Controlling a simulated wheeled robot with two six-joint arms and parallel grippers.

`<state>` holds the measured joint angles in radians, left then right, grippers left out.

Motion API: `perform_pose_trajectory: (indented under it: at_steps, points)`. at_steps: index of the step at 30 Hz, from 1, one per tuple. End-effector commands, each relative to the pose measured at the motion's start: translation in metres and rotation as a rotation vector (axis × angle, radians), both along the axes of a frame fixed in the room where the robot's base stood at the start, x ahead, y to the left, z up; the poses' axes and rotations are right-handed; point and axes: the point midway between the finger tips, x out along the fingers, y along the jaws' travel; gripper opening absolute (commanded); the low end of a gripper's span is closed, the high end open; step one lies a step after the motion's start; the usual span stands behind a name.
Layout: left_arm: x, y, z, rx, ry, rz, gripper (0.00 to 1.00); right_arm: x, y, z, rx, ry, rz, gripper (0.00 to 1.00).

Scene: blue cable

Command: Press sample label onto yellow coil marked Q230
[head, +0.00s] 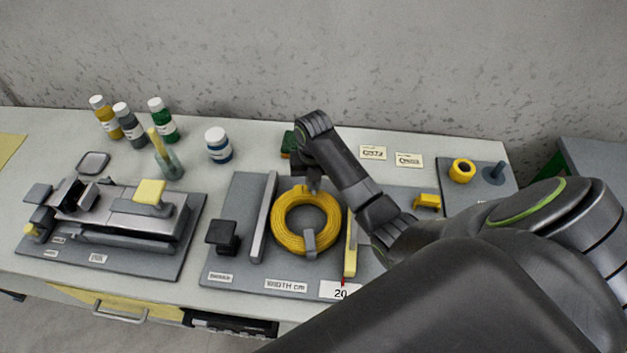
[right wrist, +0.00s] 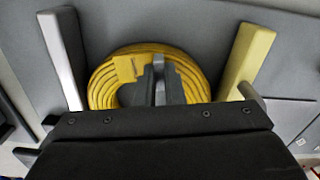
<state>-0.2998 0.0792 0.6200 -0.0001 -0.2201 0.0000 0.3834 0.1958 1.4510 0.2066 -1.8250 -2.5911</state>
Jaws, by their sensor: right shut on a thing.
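The yellow coil (head: 283,238) lies flat on a grey board between a pale bar and a yellow bar. It also shows in the right wrist view (right wrist: 101,93). My right gripper (head: 313,184) is over the coil's far edge, pointing down. It is shut on a small yellow piece (right wrist: 128,68), seemingly the sample label, at the coil's far side. Whether this piece touches the coil is unclear. No Q230 marking is readable on the coil. My left gripper is not in view.
The pale bar (head: 262,220) and yellow bar (head: 351,255) flank the coil; a grey post (head: 310,243) stands at its near side. Two printed cards (head: 373,152) (head: 409,160) lie behind my right arm. Bottles (head: 218,147) and a grey device (head: 120,222) stand to the left.

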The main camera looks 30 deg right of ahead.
Motion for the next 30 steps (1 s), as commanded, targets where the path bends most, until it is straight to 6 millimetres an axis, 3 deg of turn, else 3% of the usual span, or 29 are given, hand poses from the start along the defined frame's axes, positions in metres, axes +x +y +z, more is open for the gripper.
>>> perform_pose_trajectory:
  at_steps: [3, 8, 15, 23, 30]
  points:
    - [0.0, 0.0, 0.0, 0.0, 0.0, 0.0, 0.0, 0.0, 0.0, -0.001, 0.0, 0.001, 0.0, 0.16]
    - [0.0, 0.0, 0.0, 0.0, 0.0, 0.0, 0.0, 0.0, 0.0, -0.001, 0.0, 0.0, 0.0, 0.16]
    - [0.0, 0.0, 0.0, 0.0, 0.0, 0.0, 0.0, 0.0, 0.0, -0.001, 0.0, 0.0, 0.0, 0.41]
    - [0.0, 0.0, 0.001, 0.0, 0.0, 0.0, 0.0, 0.0, 0.0, 0.0, 0.0, 0.0, 0.0, 0.41]
    - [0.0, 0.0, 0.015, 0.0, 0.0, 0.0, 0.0, 0.0, 0.0, 0.012, 0.0, 0.0, 0.0, 0.41]
